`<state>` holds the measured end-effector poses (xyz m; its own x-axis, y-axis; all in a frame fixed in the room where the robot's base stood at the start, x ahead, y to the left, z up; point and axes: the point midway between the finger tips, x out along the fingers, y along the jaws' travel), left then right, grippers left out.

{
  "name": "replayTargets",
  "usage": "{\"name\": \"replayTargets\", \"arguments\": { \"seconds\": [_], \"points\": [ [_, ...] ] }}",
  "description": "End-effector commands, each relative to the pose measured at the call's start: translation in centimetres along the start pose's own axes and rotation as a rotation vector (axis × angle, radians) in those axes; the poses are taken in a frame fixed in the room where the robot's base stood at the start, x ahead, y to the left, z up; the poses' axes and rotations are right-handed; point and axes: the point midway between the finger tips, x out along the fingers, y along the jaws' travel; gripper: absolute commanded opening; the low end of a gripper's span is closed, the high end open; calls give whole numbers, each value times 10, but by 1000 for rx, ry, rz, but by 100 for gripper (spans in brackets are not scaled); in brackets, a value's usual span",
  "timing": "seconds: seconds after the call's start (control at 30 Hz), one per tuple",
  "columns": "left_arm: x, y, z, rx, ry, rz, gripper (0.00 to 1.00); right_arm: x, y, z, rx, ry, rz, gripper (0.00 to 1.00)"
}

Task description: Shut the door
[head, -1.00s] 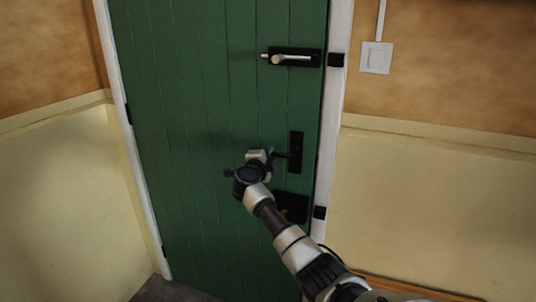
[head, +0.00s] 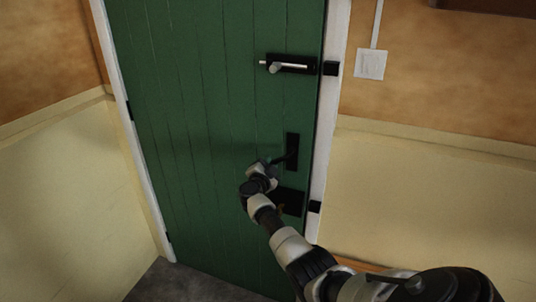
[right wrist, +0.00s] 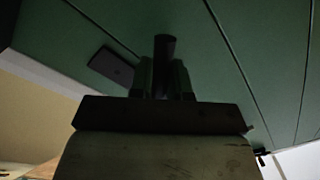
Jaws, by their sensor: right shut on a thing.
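The green plank door (head: 215,110) stands in its white frame, its right edge close against the frame. I cannot tell whether it is fully latched. A black lever handle (head: 284,157) sits on a dark plate near the door's right edge. My right gripper (head: 272,164) is at the handle and shut on it. In the right wrist view, a dark rounded bar of the handle (right wrist: 164,55) stands between the fingers of my right gripper (right wrist: 162,78), with the green door behind. My left gripper is not in view.
A sliding bolt (head: 288,66) is higher on the door, and a black lock box (head: 290,201) lies below the handle. White trim (head: 328,130) and a pale wall (head: 430,190) are to the right. A light switch (head: 371,65) is on that wall. Dark floor (head: 185,284) shows below the door.

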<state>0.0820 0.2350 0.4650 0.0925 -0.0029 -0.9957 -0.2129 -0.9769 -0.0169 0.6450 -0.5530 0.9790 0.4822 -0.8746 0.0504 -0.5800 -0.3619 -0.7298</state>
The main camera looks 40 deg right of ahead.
Motion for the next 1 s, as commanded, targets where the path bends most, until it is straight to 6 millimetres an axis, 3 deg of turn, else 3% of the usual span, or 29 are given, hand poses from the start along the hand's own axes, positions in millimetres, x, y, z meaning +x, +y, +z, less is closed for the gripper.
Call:
{"name": "replayTargets", "arguments": {
  "seconds": [0.2,0.7,1.0],
  "points": [
    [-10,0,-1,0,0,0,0,0,3,0,-61,-4,-1,0],
    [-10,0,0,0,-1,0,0,0,4,1,-73,-4,-2,0],
    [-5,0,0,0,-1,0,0,16,5,-1,-71,-22,-21,0]
  ]
}}
